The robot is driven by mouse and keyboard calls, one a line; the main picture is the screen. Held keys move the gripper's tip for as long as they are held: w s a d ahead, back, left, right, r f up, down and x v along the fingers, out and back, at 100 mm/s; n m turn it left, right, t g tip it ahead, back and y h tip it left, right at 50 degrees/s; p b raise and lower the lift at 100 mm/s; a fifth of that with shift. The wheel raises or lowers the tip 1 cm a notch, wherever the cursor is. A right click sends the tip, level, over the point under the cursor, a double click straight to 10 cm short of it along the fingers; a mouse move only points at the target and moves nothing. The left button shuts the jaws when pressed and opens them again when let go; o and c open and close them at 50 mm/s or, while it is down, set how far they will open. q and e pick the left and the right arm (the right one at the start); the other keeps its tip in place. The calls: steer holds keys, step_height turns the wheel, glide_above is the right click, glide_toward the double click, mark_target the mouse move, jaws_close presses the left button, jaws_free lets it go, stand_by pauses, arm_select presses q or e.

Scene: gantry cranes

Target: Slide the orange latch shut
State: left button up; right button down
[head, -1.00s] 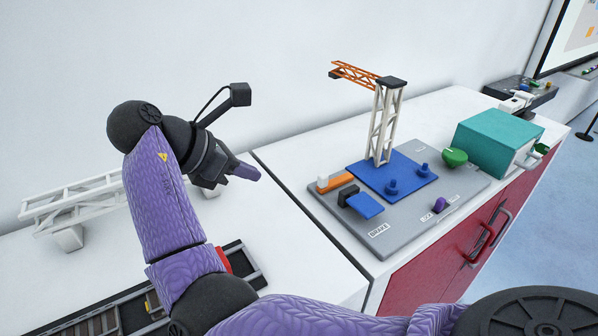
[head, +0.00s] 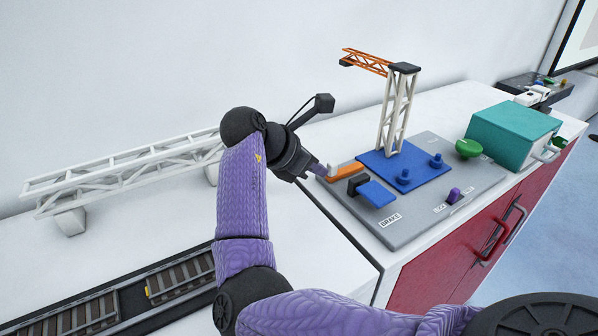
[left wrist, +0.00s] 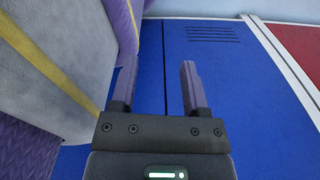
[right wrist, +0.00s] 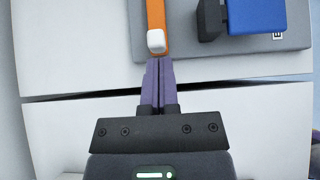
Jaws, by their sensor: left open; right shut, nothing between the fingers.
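The orange latch (head: 347,172) lies along the left edge of the grey panel (head: 410,215), with a white knob (head: 331,169) on its near end. In the right wrist view the orange bar (right wrist: 155,18) runs up from the white knob (right wrist: 156,40). My right gripper (head: 322,171) is shut and empty, its fingertips (right wrist: 158,62) right at the knob's near side; I cannot tell whether they touch it. My left gripper (left wrist: 157,85) is open and empty in the left wrist view, over a blue surface, and is not seen in the head view.
Beside the latch are a black-and-blue brake lever (head: 373,190) and a blue base (head: 400,165) carrying the crane tower (head: 397,110). A purple knob (head: 454,195), a green knob (head: 467,148) and a teal box (head: 513,135) stand farther right. A white gantry (head: 130,170) and track (head: 80,310) are left.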

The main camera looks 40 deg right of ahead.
mark_target(335, 163)
arm_select(q)
steer(key=shift+a, duration=0.3)
arm_select(e)
steer(key=shift+d, duration=0.15)
steer(key=shift+r+p, duration=0.25)
steer(key=shift+p, duration=0.2)
steer(key=d+r+p, duration=0.1)
steer(key=p, duration=0.2)
steer(key=w+r+p, duration=0.1)
steer(key=p, duration=0.3)
steer(key=shift+d, duration=0.35)
steer(key=s+d+f+p, duration=0.1)
steer(key=p, duration=0.5)
steer(key=shift+d+f, duration=0.15)
steer(key=shift+d, duration=0.05)
steer(key=shift+s+d+f+p, duration=0.15)
steer(key=shift+f+p, duration=0.1)
steer(key=shift+p, duration=0.2)
steer(key=shift+f, duration=0.2)
arm_select(q)
step_height(335, 163, up, 15)
steer(key=w+d, duration=0.1)
steer(key=shift+d+f, duration=0.15)
steer(key=shift+d, duration=0.05)
arm_select(e)
steer(key=shift+f, duration=0.15)
